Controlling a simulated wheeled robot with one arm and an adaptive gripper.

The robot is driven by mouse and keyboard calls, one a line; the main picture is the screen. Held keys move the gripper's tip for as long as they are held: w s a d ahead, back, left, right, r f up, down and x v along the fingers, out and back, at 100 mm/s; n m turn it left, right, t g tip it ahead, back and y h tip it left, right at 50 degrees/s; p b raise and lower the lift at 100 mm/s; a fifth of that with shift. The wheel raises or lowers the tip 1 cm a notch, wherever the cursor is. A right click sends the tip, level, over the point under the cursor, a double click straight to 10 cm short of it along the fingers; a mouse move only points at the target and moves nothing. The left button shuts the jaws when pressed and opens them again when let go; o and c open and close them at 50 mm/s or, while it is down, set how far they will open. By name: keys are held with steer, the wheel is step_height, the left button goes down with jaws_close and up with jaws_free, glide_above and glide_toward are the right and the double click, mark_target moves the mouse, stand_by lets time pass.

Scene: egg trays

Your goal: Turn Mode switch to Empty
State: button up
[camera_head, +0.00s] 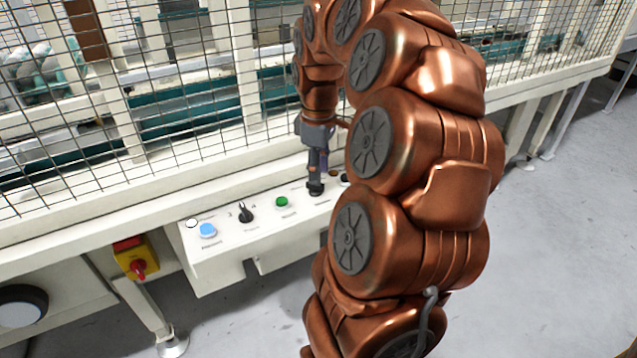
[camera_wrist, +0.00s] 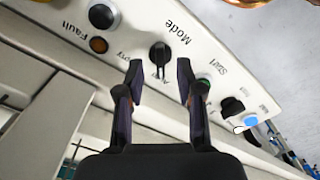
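The Mode switch (camera_wrist: 159,54) is a black rotary knob on the white control panel, beside the printed word "Mode" in the wrist view. Its handle looks roughly upright in that picture, pointing toward small labels. One label ends in "pty" (camera_wrist: 127,54) and is partly hidden by a finger; another by the handle is hard to read. My gripper (camera_wrist: 160,70) is open, with its dark fingertips on either side of the knob's near end. A gap shows on both sides, and contact is not visible. In the head view my gripper (camera_head: 316,180) points down at the black knob (camera_head: 316,190).
The panel (camera_head: 222,262) also has a green Start button (camera_head: 282,202), another black knob (camera_head: 246,214) and a blue button (camera_head: 208,230). An amber Fault light (camera_wrist: 98,44) and a black button (camera_wrist: 102,16) sit nearby. A wire mesh guard (camera_head: 180,90) rises behind.

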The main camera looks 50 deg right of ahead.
mark_target(315, 188)
steer(key=shift+f, duration=1.7)
jaws_close()
